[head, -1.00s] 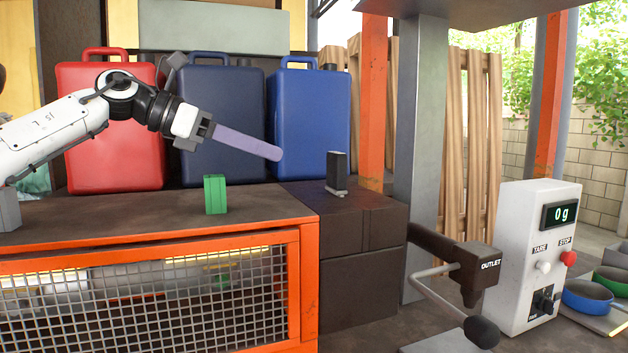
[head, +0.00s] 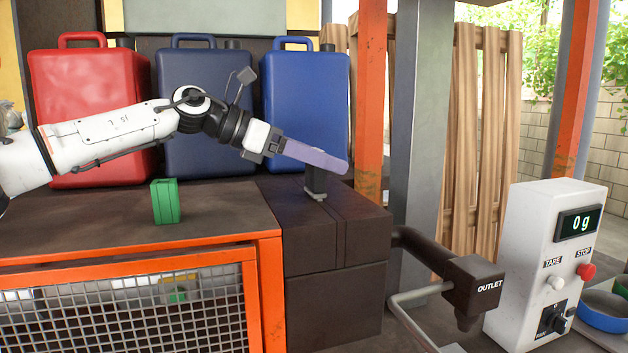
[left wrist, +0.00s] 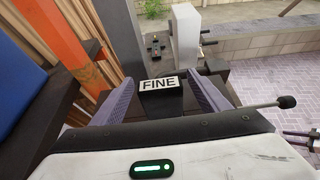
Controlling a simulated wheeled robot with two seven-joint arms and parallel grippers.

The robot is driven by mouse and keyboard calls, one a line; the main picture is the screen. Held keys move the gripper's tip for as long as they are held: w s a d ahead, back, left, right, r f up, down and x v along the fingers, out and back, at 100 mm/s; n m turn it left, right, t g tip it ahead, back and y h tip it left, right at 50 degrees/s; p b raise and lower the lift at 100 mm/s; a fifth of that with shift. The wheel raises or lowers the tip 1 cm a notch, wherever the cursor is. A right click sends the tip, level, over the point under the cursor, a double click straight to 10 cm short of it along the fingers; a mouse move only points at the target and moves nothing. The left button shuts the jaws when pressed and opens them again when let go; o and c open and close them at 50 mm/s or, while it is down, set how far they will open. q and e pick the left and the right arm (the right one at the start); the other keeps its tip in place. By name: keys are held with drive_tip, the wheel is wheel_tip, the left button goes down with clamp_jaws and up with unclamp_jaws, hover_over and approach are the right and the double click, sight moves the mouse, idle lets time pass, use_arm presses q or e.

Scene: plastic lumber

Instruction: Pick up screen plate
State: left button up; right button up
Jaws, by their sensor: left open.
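The screen plate (head: 316,189) is a small dark upright piece standing on the dark brown block; its upper part is hidden behind my gripper's finger in the head view. In the left wrist view it shows as a black piece with a white "FINE" label (left wrist: 159,84). My left gripper (head: 338,166) has long lavender fingers and is open. In the left wrist view its fingers (left wrist: 160,98) lie on either side of the plate, with gaps visible. I cannot tell whether either finger touches it.
The dark block (head: 345,225) adjoins an orange-framed mesh bench (head: 100,245) with a green block (head: 165,201) on it. Red (head: 95,115) and blue canisters (head: 305,115) stand behind. A grey post (head: 418,120) and the outlet (head: 473,285) are to the right.

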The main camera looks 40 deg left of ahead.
use_arm(q)
drive_tip(key=shift+x, duration=1.35)
use_arm(e)
drive_tip(key=shift+w+r, duration=0.55)
drive_tip(key=shift+r, duration=0.2)
use_arm(q)
drive_tip(key=c, duration=1.3)
use_arm(e)
drive_tip(key=shift+s+f, duration=0.1)
drive_tip(key=shift+s, duration=0.1)
use_arm(q)
drive_tip(key=shift+r, duration=0.2)
